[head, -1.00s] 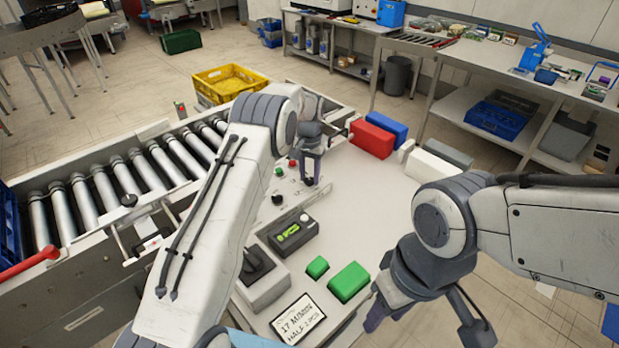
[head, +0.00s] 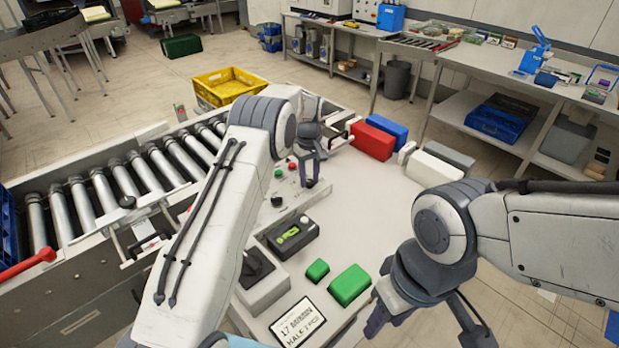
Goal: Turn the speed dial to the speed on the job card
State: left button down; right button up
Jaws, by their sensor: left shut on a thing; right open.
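The job card (head: 299,322) lies at the front of the white table, its first line reading 17 M/MIN and the line below too small to read surely. My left gripper (head: 308,184) points down at the control panel (head: 283,211) beside the rollers, shut on what appears to be the speed dial. The dial's face and pointer are hidden by the fingers. A dark box with a lit green display (head: 290,235) stands nearer; its figures are not legible. My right gripper (head: 372,318) is open and empty at the table's right front edge.
Green blocks (head: 349,285) lie right of the display box. A black knob (head: 277,201), a red button (head: 292,166) and a green button (head: 279,173) sit near my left gripper. Red (head: 371,141), blue and white blocks stand at the back. The table's middle is clear.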

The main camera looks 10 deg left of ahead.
pick_arm(q)
jog(key=shift+n, duration=0.8)
jog(key=shift+r, duration=0.1)
jog(key=shift+c, duration=2.2)
grip_release()
